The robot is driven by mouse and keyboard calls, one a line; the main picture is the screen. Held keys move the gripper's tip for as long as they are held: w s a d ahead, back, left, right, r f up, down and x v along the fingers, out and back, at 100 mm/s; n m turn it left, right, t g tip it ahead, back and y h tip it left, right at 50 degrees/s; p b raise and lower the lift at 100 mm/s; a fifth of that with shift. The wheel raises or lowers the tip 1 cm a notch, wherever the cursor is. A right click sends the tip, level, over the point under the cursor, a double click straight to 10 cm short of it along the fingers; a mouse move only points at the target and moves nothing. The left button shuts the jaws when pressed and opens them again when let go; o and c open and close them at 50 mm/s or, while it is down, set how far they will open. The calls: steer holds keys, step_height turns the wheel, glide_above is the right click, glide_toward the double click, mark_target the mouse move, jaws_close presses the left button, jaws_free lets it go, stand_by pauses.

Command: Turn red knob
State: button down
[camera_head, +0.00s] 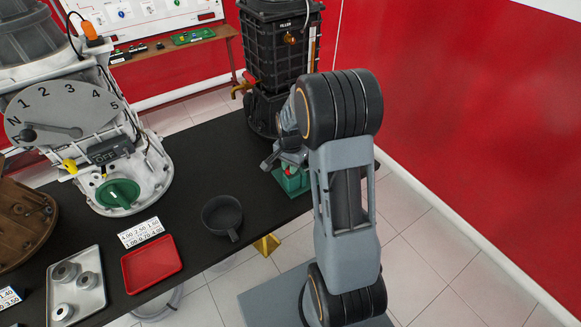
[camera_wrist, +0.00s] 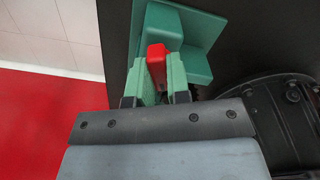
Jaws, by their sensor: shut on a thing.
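The red knob (camera_wrist: 156,60) shows in the wrist view as an upright red bar between my two green fingertips. My gripper (camera_wrist: 159,75) is shut on it, one finger on each side. Behind the knob is a green bracket (camera_wrist: 195,64) with a raised edge, on the dark table. In the head view, my gripper (camera_head: 287,165) is at the table's right end, by the same green bracket (camera_head: 292,183). Only a small bit of red shows there, and my arm partly hides the spot. The knob's lower part is hidden by my fingers.
A tall black tank (camera_head: 279,50) stands close behind my gripper, with a red-handled tap (camera_head: 249,78). A dark cup (camera_head: 222,216), a red tray (camera_head: 152,264) and a grey gear housing (camera_head: 62,107) are to the left. The black table (camera_head: 208,160) is clear between.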

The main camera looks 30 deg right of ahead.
steer(key=m, duration=0.3)
steer(key=shift+m+b, duration=0.3)
steer(key=shift+b, duration=0.05)
steer(key=shift+m+b, duration=0.35)
steer(key=shift+m, duration=1.55)
steer(key=c, duration=1.1)
jaws_free()
steer(key=shift+r, duration=0.1)
step_height(320, 180, up, 14)
steer(key=shift+f, duration=0.15)
